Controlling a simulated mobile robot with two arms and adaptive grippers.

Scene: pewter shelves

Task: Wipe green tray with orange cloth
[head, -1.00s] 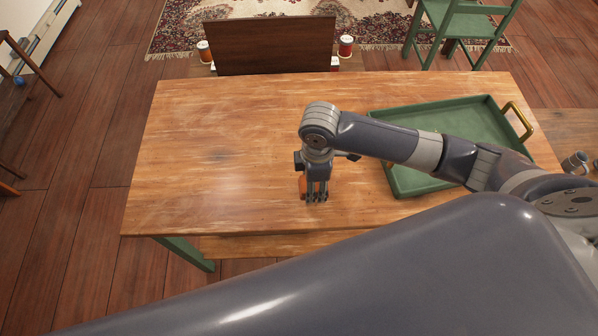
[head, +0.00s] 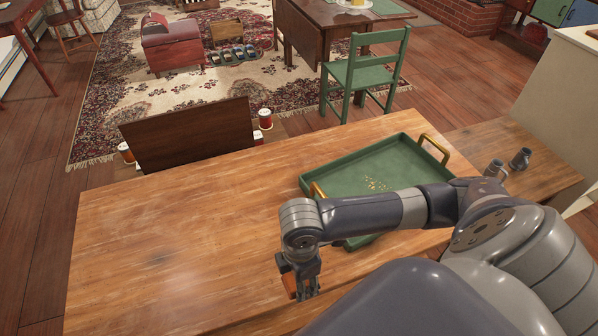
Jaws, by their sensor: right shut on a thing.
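The green tray (head: 337,183) lies on the wooden table, with two brass-coloured handles and a small patch of yellowish crumbs (head: 375,184) on its floor. My right gripper (head: 303,291) is left of the tray, near the table's front edge, pointing down. It is shut on the orange cloth (head: 289,284), of which only a small part shows beside the fingers. My right forearm crosses in front of the tray's near side and hides part of it. My left gripper is not in view.
The wooden table (head: 170,240) is bare left of the tray. A dark brown board (head: 188,135) stands behind its far edge, near red-and-white spools (head: 265,118). Dark grey cups (head: 520,158) stand on the surface at right. A green chair (head: 365,75) stands beyond.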

